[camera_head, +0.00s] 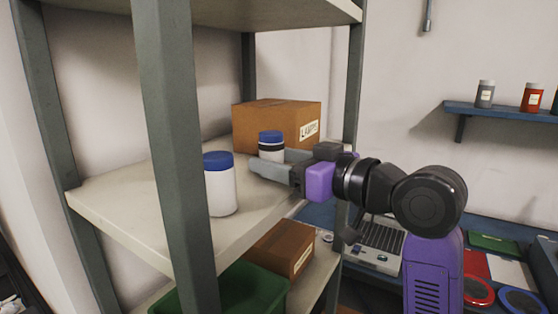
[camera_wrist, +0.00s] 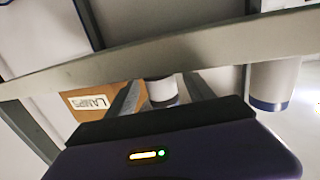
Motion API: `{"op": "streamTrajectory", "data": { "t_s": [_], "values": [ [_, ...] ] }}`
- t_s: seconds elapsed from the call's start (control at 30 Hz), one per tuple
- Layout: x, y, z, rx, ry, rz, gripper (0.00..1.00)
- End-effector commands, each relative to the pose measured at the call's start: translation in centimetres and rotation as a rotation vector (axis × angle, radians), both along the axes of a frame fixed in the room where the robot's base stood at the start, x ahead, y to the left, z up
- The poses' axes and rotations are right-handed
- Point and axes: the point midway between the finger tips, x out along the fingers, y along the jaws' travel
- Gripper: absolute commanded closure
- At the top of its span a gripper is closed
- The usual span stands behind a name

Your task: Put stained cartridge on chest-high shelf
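The stained cartridge (camera_head: 271,144) is a white jar with a blue lid and a dark band. It is upright at the chest-high shelf (camera_head: 130,215), in front of a cardboard box. My gripper (camera_head: 275,165) reaches in from the right at shelf height, and a grey finger hides the cartridge's lower part. In the wrist view, the cartridge (camera_wrist: 162,90) is between my two fingers (camera_wrist: 162,85), with narrow gaps seeming to show at its sides. The gripper looks open around it. Whether its base touches the shelf is hidden.
A white jar with a blue lid (camera_head: 219,185) stands nearer on the same shelf. The cardboard box (camera_head: 275,122) is behind the cartridge. A grey post (camera_head: 175,130) rises in front. A green bin (camera_head: 250,290) and smaller box (camera_head: 280,248) are below.

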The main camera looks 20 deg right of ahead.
Motion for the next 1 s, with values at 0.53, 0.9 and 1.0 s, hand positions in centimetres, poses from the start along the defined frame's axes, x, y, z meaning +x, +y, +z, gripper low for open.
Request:
{"op": "streamTrajectory", "data": {
  "t_s": [0.53, 0.9, 1.0],
  "values": [
    [-2.8, -1.4, 0.3, -0.001, -0.003, -0.003, 0.39],
    [-9.2, -4.3, 0.8, 0.0, -0.002, -0.003, 0.39],
    [-10.2, -4.7, 0.9, -0.001, -0.001, -0.002, 0.39]
  ]
}}
